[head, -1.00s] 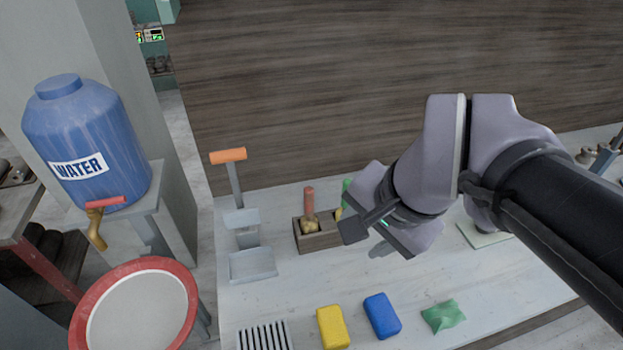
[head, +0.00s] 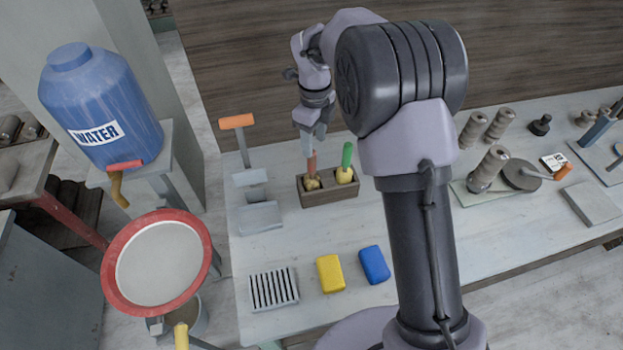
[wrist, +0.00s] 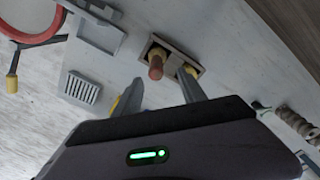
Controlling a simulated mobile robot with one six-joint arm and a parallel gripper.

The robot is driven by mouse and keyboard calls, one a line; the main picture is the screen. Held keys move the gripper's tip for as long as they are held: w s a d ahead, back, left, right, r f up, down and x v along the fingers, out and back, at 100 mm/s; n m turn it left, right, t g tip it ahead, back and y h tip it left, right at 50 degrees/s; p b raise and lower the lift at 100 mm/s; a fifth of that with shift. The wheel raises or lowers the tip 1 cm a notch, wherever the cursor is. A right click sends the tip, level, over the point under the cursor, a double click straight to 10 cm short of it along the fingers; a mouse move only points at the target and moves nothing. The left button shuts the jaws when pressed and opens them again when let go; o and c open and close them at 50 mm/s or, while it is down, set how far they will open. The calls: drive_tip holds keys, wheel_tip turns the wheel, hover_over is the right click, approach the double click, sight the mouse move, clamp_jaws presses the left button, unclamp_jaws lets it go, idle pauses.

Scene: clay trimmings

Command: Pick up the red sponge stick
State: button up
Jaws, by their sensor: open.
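The red sponge stick (head: 312,168) stands upright in the left slot of a wooden holder (head: 330,197), its yellowish sponge end down. A green-handled sponge stick (head: 346,162) stands in the right slot. My gripper (head: 310,138) is open and empty just above the red handle, pointing down. In the wrist view the red stick (wrist: 156,68) lies ahead of and between the two spread fingers (wrist: 158,95). The green stick is largely hidden there behind the right finger.
A grey dustpan-like tool with an orange handle (head: 238,122) stands left of the holder. A slotted grey block (head: 273,289), a yellow sponge (head: 330,273) and a blue sponge (head: 374,264) lie in front. Spools (head: 473,130) stand to the right.

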sight(312, 166)
drive_tip(key=f, duration=0.3)
drive_tip(key=f+b, duration=0.1)
drive_tip(key=f, duration=0.6)
drive_tip(key=shift+s+a+b, duration=0.2)
drive_tip(key=shift+a+b, duration=0.05)
drive_tip(key=shift+b, duration=0.15)
drive_tip(key=shift+r, duration=0.1)
clamp_jaws()
